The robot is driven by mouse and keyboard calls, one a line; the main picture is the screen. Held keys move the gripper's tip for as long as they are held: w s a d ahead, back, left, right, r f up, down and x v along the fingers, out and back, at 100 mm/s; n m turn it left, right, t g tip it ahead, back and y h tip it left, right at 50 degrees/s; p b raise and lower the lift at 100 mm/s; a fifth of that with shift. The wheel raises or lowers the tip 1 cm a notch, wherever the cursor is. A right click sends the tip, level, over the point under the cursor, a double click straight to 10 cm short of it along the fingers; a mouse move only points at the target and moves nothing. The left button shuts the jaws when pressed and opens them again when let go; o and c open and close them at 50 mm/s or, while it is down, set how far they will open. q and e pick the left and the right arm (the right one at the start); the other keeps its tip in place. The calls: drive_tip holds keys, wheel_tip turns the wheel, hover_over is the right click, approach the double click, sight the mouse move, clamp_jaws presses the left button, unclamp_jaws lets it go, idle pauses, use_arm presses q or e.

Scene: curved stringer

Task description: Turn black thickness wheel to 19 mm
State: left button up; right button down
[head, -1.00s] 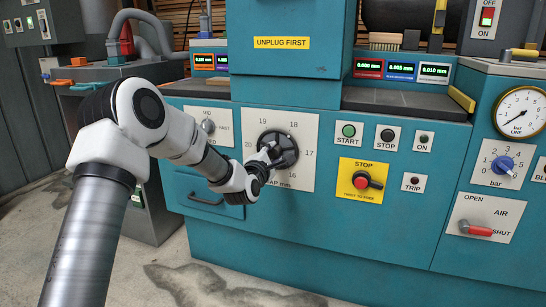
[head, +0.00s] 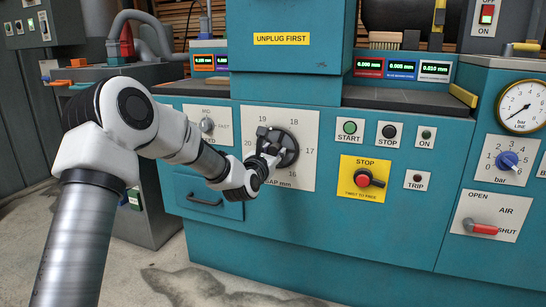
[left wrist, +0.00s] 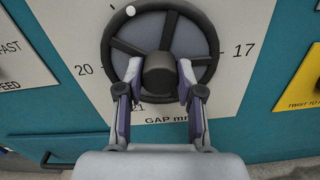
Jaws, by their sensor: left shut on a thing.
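The black thickness wheel (head: 290,143) sits on a white dial plate (head: 306,180) on the teal machine front, with numbers around it. In the head view, 19 and 18 are above it, 17 right, 16 below right and 20 left. The wheel (left wrist: 203,45) fills the upper left wrist view. A white dot (left wrist: 131,11) is on its rim at the upper left, between the 20 and 17 sides; the 19 label is outside that view. My right gripper is not in view.
Right of the dial are the START button (head: 349,128), STOP button (head: 388,131) and red emergency stop (head: 363,181). A small speed knob (head: 207,125) is to the left, above a drawer handle (head: 204,200). Displays (head: 401,68) stand above; the left one shows 0.000 mm.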

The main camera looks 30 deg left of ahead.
use_arm(q)
drive_tip(key=shift+f+n+b, duration=0.15)
drive_tip(key=shift+n+b, duration=0.25)
drive_tip(key=shift+n, duration=0.9)
drive_tip(key=o, duration=1.2)
drive_tip(key=shift+c, duration=0.2)
drive_tip(key=v, duration=1.2)
